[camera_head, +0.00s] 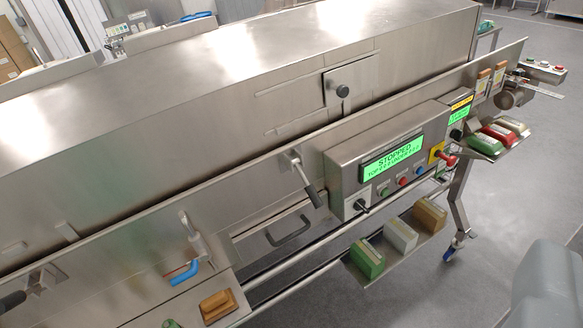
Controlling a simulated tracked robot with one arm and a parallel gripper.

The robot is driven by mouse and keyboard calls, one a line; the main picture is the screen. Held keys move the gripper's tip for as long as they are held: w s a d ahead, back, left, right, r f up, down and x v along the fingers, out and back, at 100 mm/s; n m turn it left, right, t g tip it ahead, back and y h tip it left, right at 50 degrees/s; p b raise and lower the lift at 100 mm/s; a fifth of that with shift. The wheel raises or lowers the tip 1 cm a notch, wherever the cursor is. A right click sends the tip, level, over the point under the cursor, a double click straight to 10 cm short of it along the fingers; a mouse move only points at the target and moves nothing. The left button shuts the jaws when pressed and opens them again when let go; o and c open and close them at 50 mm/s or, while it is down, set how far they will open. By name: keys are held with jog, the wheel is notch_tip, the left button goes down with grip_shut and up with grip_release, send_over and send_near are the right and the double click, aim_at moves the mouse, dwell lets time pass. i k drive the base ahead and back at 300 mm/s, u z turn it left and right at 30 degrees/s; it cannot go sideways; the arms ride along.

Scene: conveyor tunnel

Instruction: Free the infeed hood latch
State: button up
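A long steel hood (200,90) covers the conveyor tunnel. A small plate with a round dark knob (343,90) sits on its side. A lever with a dark grip (305,180) hangs at a slant from the side rail, left of the control box. Another bracket with a dark grip (38,285) is at the lower left, partly cut off by the picture edge. No label shows which of these is the infeed hood latch. My gripper is not clearly in view.
The control box (344,180) has a green screen (392,157) reading STOPPED. A blue-handled valve (182,271) and a drawer handle (290,231) stick out below the rail. Shelves hold coloured blocks (367,258). A grey shape (550,285) fills the lower right corner. Grey floor lies right.

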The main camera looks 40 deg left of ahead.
aim_at(315, 196)
jog(key=u, duration=0.25)
jog(key=i, duration=0.95)
jog(key=u, duration=0.3)
